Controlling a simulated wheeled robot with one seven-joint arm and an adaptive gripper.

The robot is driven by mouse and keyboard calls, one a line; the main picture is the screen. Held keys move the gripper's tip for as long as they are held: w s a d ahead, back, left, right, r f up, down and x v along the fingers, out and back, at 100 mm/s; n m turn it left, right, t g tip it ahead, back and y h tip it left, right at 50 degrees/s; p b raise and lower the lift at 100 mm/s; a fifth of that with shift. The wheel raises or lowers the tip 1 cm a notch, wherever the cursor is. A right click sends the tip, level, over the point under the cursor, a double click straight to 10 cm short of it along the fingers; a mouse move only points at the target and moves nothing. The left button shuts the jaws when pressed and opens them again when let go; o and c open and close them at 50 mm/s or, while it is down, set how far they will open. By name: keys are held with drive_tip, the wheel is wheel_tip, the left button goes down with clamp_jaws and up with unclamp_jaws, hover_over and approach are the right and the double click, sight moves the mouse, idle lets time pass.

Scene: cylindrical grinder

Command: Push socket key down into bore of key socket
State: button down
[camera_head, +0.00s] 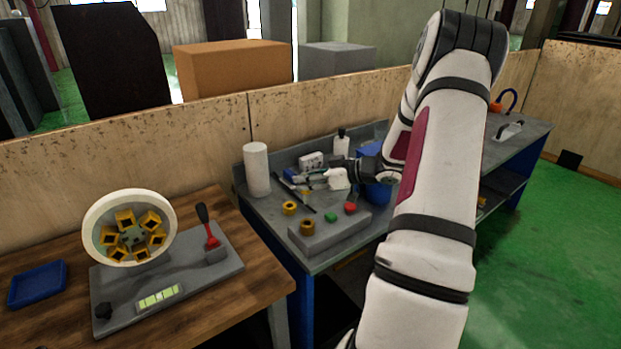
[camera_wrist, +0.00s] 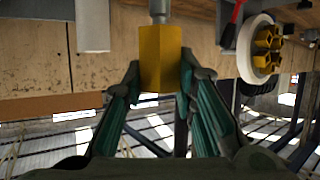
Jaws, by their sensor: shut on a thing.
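In the wrist view, my gripper (camera_wrist: 161,76) is shut on the socket key, a yellow block-shaped body (camera_wrist: 160,55) with a grey round shaft (camera_wrist: 158,9) at its upper end. The shaft runs off the top of the picture, so its tip is hidden. The key socket and its bore cannot be made out in the wrist view. In the head view, my gripper (camera_head: 318,175) is over the grey workbench, and the key in it is too small to tell. I cannot tell whether the shaft is in the bore.
A white cylinder (camera_head: 257,169) stands on the grey workbench's left end. A grey block (camera_head: 328,234) with green and red buttons lies in front of my gripper. A white bottle (camera_head: 342,143) stands behind. On the wooden table, a wheel (camera_head: 93,213) holds several yellow blocks.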

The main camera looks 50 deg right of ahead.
sight(308, 196)
drive_tip(key=shift+s+r+p, duration=0.1)
drive_tip(key=shift+s+p, duration=0.15)
drive_tip(key=shift+p, duration=0.45)
wheel_tip(308, 196, down, 2)
drive_tip(key=shift+w+f, duration=0.15)
drive_tip(key=shift+f, duration=0.05)
drive_tip(key=shift+d+f+b, duration=0.1)
drive_tip(key=shift+f+b, duration=0.2)
drive_tip(key=shift+f, duration=1.5)
drive_tip(key=shift+p, duration=1.15)
idle(0.5)
drive_tip(key=shift+f+b, duration=0.3)
drive_tip(key=shift+f, duration=1.95)
drive_tip(key=c, duration=1.2)
unclamp_jaws()
drive_tip(key=shift+s, duration=0.2)
drive_tip(key=v, duration=1.1)
drive_tip(key=shift+s+r, duration=0.25)
drive_tip(key=shift+s, duration=0.1)
